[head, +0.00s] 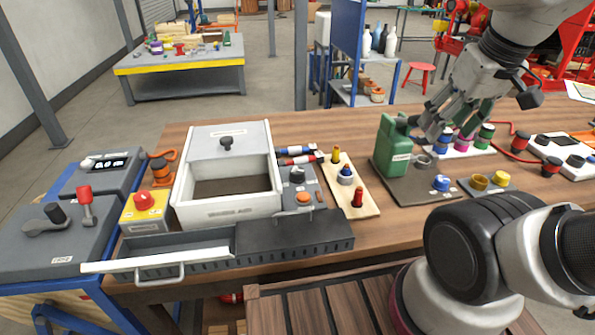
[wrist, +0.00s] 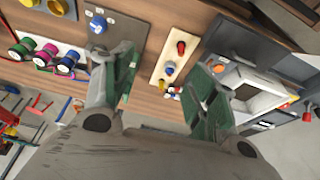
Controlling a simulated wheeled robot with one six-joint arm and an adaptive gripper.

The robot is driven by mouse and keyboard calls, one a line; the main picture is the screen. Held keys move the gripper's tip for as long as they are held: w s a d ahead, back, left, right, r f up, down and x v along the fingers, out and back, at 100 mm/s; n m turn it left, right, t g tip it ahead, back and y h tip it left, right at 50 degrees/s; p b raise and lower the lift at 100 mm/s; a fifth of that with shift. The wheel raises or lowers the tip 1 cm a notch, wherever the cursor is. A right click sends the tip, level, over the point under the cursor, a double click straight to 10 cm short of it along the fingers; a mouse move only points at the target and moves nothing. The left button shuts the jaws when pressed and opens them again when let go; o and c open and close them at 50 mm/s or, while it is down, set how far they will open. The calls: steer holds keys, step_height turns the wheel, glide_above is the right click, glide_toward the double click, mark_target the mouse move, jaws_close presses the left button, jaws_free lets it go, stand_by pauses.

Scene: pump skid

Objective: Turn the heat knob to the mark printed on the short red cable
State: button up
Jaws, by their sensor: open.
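A grey panel (head: 310,198) beside the white-walled box carries a black knob (head: 297,175) and an orange button (head: 303,197); I take the black knob for the heat knob. The short red cable (head: 297,160) lies behind it, below a blue cable (head: 295,150). White bands show on both cables, but any mark is too small to read. My gripper (head: 436,128) is open and empty, above the table near the green can, well right of the knob. In the wrist view my gripper (wrist: 160,88) shows both fingers spread; the right finger covers part of the panel area.
A green can (head: 393,148) stands on a dark mat. A wooden board (head: 352,200) with coloured plugs lies between mat and panel. The white-walled box (head: 228,207) stands left of the knob, with a dark tray (head: 295,235) in front. Coloured spools (head: 463,140) stand right of the can.

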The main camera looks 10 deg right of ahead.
steer(key=w+a+f+n+g, duration=0.4)
steer(key=w+a+f, duration=0.2)
steer(key=w+a, duration=0.2)
steer(key=n+g, duration=0.1)
steer(key=n, duration=1.1)
glide_above(297, 170)
steer(key=s+d, duration=0.1)
steer(key=s, duration=0.1)
steer(key=shift+h, duration=0.4)
step_height(297, 170, down, 10)
steer(key=shift+w+r, duration=0.1)
steer(key=shift+w, duration=0.05)
steer(key=w+n, duration=0.1)
steer(key=w+a+r+n, duration=0.1)
steer(key=shift+n+t, duration=0.3)
steer(key=shift+n, duration=0.1)
steer(key=shift+a+n, duration=0.1)
steer(key=shift+n, duration=0.4)
steer(key=shift+y, duration=0.3)
steer(key=shift+f+n, duration=0.3)
steer(key=shift+f, duration=0.15)
step_height(297, 170, down, 7)
steer(key=shift+s+r, duration=0.1)
